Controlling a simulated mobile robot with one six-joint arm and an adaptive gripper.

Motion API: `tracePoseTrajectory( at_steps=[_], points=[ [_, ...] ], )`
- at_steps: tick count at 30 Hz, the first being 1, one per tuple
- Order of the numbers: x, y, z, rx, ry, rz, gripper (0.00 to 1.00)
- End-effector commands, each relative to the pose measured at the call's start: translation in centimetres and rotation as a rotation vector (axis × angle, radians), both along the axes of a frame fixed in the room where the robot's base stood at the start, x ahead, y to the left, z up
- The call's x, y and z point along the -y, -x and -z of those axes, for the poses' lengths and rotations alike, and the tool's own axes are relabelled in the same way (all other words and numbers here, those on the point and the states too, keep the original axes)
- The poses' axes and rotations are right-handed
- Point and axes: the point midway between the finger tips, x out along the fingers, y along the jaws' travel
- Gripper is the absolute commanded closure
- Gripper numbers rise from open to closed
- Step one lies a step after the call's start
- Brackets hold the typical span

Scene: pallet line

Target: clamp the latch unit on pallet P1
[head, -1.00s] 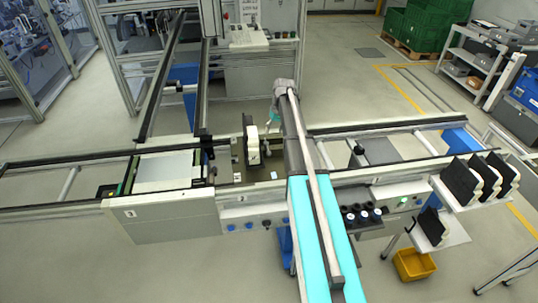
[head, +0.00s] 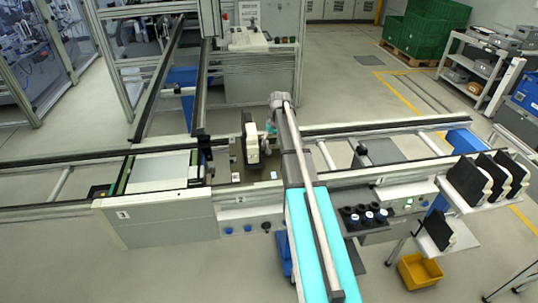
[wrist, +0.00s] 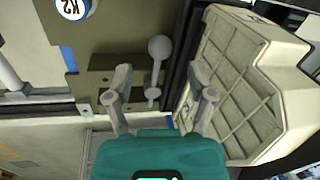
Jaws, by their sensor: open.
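The latch unit (head: 251,139), a black and cream block, stands upright on the brownish pallet plate (head: 239,175) left of my arm in the head view. In the wrist view a ribbed cream body (wrist: 238,85), apparently the same unit, fills the right side. A grey lever with a ball knob (wrist: 159,47) stands on the brown plate (wrist: 95,60) beside it. My gripper (wrist: 161,80) is open, with its fingers on either side of the lever in the picture. I cannot tell whether they touch it. In the head view my gripper (head: 270,127) is small, just right of the unit.
Conveyor rails (head: 65,158) run left and right. Black and cream units (head: 468,182) sit on a shelf at right, above a yellow bin (head: 420,270).

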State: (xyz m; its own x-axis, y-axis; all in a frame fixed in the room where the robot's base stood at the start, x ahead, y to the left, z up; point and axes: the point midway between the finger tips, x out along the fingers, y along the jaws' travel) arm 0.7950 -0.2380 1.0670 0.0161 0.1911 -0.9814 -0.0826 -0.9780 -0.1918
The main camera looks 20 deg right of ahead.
Motion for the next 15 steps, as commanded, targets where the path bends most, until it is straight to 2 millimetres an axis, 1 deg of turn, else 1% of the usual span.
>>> tracePoseTrajectory(
  at_steps=[1, 6, 15],
  points=[
    [-0.1, 0.0, 0.8, 0.000, 0.000, 0.000, 0.29],
    [-0.4, 0.0, 2.0, 0.000, 0.000, 0.000, 0.29],
    [-0.8, -0.1, 3.6, 0.000, 0.000, -0.001, 0.29]
  ],
)
